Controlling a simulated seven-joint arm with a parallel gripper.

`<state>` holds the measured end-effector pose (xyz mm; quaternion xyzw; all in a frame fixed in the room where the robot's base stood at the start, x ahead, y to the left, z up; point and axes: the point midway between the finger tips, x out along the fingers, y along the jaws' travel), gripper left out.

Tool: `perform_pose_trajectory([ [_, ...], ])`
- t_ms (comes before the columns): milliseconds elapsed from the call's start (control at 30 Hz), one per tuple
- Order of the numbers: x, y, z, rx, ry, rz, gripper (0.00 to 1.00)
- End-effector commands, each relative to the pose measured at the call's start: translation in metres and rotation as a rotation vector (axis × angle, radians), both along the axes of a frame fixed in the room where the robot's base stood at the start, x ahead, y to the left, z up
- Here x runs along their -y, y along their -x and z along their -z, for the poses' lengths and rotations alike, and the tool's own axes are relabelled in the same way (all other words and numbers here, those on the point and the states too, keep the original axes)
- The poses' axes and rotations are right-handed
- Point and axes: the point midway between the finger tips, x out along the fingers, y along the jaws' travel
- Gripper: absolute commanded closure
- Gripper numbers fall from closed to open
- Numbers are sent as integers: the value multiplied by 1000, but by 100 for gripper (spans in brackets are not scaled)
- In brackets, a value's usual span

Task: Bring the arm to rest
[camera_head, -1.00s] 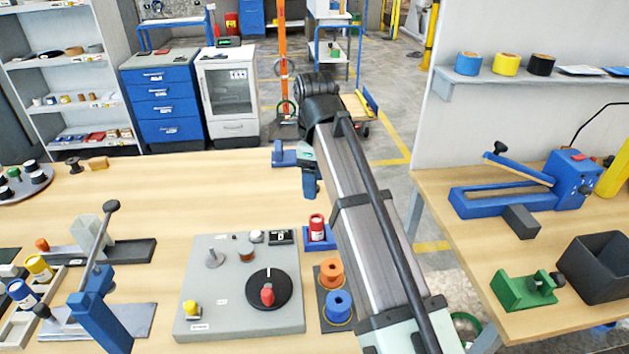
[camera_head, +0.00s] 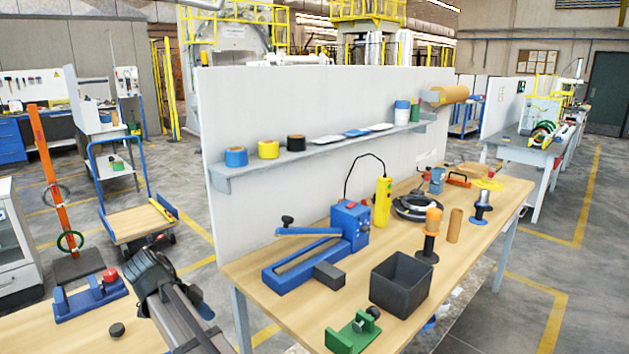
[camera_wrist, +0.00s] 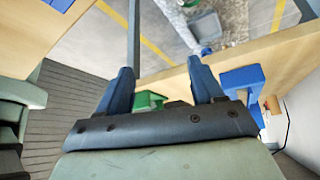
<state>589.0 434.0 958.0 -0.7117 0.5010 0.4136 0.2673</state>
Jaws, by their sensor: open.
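My gripper (camera_wrist: 160,75) shows in the wrist view with its two blue fingers spread apart. Nothing is between them. Beyond the fingers lie a table edge and the grey floor, with a green fixture (camera_wrist: 148,100) behind the fingers. In the head view, my arm stands at the lower left, at the edge of the left table, and its lower part is cut off by the frame.
The right workbench holds a blue bending tool (camera_head: 312,258), a black bin (camera_head: 400,285), a green fixture (camera_head: 353,332) and several spools. A grey partition (camera_head: 330,110) with a shelf of tape rolls stands behind. A blue clamp (camera_head: 90,298) sits left of my arm.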

Motion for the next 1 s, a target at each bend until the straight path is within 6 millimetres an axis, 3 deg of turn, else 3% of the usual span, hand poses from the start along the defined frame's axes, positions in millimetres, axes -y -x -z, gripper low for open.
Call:
perform_pose_trajectory([
  [200, 53, -33, 40, -1, 187, -12, 33],
  [467, 93, -46, 99, -109, 246, -110, 33],
  [733, 121, -32, 201, -335, 109, -323, 33],
  [1000, 146, 6, 308, -533, -132, -556, 33],
])
